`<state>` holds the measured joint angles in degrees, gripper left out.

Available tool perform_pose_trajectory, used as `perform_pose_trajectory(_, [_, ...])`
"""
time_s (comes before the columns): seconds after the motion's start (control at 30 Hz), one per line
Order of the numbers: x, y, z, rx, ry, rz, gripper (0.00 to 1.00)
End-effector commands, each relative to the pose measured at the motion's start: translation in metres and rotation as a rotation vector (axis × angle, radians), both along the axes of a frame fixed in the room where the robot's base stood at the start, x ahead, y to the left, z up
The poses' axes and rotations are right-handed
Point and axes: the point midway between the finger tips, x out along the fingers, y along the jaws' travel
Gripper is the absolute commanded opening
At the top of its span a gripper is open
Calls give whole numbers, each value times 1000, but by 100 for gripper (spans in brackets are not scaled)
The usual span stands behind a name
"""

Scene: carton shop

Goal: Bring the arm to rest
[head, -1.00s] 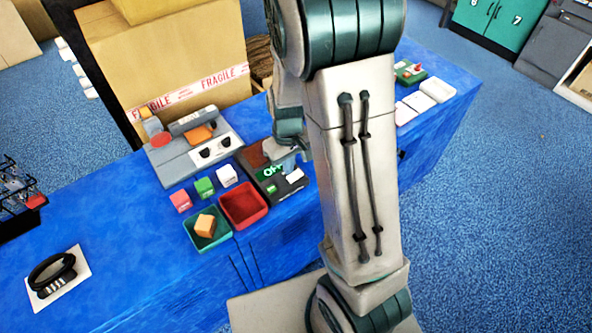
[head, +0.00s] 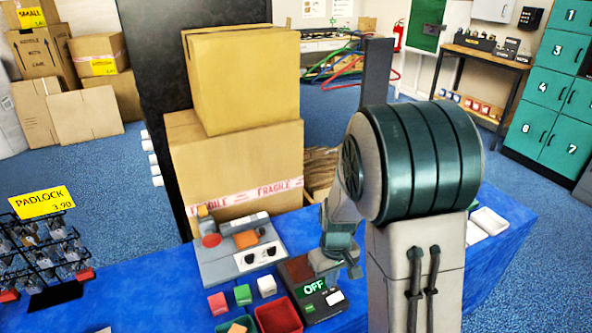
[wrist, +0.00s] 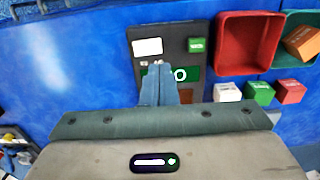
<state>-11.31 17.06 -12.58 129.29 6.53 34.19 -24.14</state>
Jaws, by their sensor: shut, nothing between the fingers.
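My arm stands over the blue counter (head: 150,285), with its large green joint in front in the head view. My gripper (head: 345,274) hangs at the arm's far side, beside and above a dark device (head: 315,303) with a green "OFF" display. In the wrist view, my gripper's fingers (wrist: 160,72) are together with nothing between them. They cover part of the device (wrist: 142,64) and its display. I cannot tell from these frames how far the fingertips are above the device.
A red tray (wrist: 250,42) and a green tray (wrist: 293,58) with an orange block lie near the device, with several small coloured blocks. A grey machine (head: 235,262) stands behind. Stacked cartons (head: 235,165) rise beyond the counter. A padlock rack (head: 45,255) is at left.

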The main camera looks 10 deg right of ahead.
Motion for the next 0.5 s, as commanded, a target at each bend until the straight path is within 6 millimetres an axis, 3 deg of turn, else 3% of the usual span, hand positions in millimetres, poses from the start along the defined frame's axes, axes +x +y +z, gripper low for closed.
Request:
perform_pose_trajectory(0.17, [-6,1,18,14,-21,-25,0])
perform_pose_trajectory(0.5, [-56,5,100,56,-118,-156,0])
